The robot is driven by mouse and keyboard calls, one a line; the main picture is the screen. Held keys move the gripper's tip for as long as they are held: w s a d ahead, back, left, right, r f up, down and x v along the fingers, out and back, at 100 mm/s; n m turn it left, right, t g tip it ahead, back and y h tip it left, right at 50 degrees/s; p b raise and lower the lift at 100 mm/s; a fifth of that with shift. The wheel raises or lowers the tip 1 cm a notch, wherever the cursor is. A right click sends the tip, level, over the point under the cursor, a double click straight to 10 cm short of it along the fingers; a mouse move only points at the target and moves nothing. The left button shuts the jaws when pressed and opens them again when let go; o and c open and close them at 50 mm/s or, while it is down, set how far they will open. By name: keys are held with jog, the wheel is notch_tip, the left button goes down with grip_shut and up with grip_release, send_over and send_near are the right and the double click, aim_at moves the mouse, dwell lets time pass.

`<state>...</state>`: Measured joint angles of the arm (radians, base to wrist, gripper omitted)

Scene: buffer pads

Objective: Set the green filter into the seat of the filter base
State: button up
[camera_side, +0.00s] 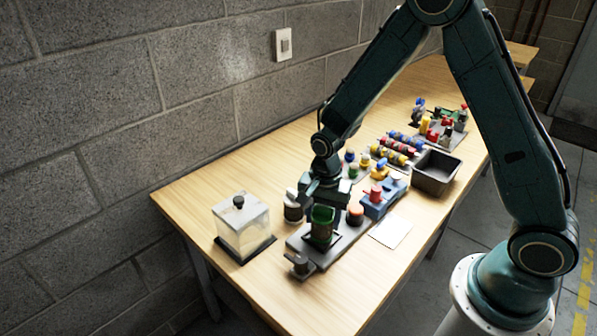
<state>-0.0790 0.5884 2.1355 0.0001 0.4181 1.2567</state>
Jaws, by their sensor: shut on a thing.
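The filter is upright at the dark square seat of the grey filter base (348,243). From this view I cannot tell whether the filter's lower end is inside the seat or just above it. The fingertips are partly hidden by the filter and the gripper body.
A clear box (242,228) stands at left. A white-topped jar (293,207) stands close by my gripper. A blue block with red knobs (382,197), a white card (390,231) and a dark open bin (436,172) lie to the right. Several coloured parts stand behind. The front left tabletop is clear.

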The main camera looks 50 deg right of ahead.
jog(key=shift+f, duration=0.45)
dwell(0.4)
jog(key=o, duration=1.1)
jog(key=shift+c, duration=0.2)
jog(key=shift+r, duration=0.1)
notch_tip(320, 180, up, 13)
jog(key=shift+r, duration=0.35)
